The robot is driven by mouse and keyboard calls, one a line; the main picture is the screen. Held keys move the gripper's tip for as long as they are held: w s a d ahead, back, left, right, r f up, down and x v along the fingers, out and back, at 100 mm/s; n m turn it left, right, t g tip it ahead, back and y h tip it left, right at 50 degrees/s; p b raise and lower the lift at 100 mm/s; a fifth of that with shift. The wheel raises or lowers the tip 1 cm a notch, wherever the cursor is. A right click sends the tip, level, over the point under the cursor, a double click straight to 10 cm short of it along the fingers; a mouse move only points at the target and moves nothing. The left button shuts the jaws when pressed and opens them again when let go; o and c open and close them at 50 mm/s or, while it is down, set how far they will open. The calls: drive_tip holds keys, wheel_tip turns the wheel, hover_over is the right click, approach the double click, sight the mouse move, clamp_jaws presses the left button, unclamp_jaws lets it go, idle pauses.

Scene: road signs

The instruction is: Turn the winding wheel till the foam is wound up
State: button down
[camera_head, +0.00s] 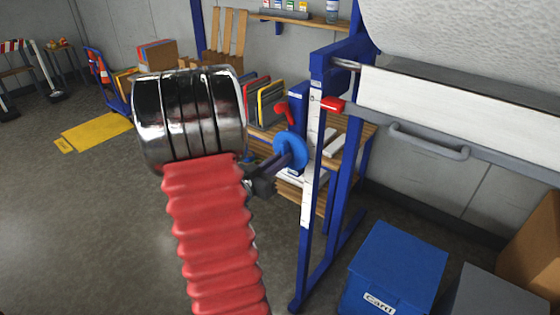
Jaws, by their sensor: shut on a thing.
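The blue winding wheel (291,150) is on the left side of a blue frame, below a red lever. My gripper (282,161) is dark and partly hidden behind my red bellows-covered arm. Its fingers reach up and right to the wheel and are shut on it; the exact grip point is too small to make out. A large white foam roll (470,35) lies across the top of the frame at the upper right, cut off by the picture edge. A white band (450,110) shows below it; I cannot tell whether this is foam.
The blue frame (335,190) stands close to my gripper. A grey bar with a handle (428,142) crosses it. A blue bin (395,268) stands at the lower right. A shelf with boards and signs (268,100) is behind. Floor at the left is mostly clear.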

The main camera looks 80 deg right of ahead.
drive_tip(key=shift+w+f, duration=0.1)
drive_tip(key=shift+w, duration=0.05)
drive_tip(key=c, duration=1.8)
unclamp_jaws()
drive_tip(key=shift+v, duration=6.9)
